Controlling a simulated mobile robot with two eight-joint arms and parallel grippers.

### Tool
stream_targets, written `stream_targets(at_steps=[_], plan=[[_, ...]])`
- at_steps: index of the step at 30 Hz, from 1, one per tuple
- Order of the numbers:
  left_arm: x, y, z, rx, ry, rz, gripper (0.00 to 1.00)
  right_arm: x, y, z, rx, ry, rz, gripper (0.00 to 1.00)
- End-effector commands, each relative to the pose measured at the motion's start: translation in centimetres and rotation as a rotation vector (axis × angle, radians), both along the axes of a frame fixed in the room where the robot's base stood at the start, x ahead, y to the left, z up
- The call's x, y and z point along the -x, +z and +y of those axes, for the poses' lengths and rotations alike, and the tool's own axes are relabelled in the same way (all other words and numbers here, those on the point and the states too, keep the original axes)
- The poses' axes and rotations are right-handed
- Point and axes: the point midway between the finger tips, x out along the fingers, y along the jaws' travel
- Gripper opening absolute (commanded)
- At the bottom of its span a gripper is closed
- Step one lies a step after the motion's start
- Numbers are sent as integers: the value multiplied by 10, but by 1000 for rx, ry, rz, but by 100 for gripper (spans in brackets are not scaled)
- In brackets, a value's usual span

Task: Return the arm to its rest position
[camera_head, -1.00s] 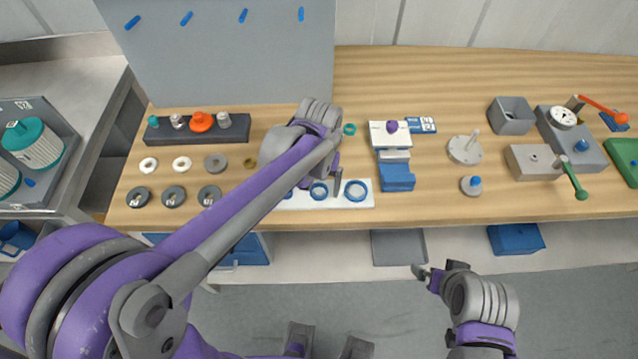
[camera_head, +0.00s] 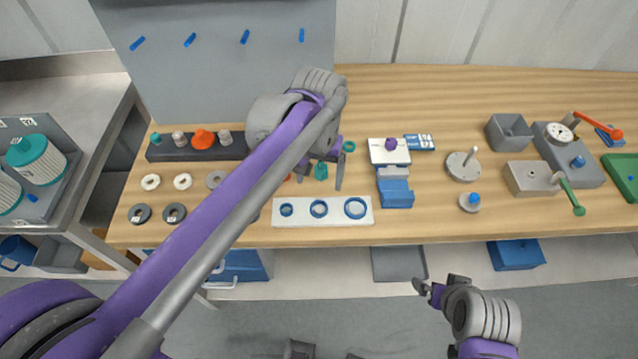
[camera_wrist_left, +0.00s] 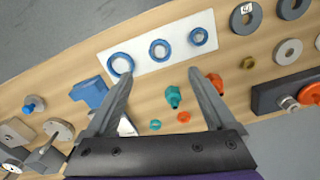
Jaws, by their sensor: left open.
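My left arm (camera_head: 225,220) reaches from the lower left over the bench. My left gripper (camera_head: 322,172) is open above the bench, behind the white plate (camera_head: 335,216) with three blue rings. In the left wrist view the fingers of the left gripper (camera_wrist_left: 158,85) are spread with nothing held. The teal fitting also shows in the head view (camera_head: 321,171). My right gripper (camera_head: 427,288) is in front of the bench, low in the picture; its jaw opening is unclear.
A dark rack (camera_head: 170,152) with fittings stands at the back left, partly behind my arm. Blue blocks (camera_head: 396,193), a grey disc with a post (camera_head: 462,165) and a grey clamp fixture (camera_head: 530,178) stand to the right. A grey panel (camera_head: 220,60) rises behind.

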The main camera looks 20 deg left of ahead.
Motion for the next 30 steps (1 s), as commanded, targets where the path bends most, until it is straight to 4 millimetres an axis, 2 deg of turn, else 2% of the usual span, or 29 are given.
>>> stream_targets(at_steps=[22,26,30], plan=[[3,1,2,1,1,-7,89,0,0,0,0,0,0,100],[20,-4,12,8,2,-58,89,0,1,0,0,0,0,100],[56,-20,31,17,-1,-169,89,0,1,0,0,0,-1,100]])
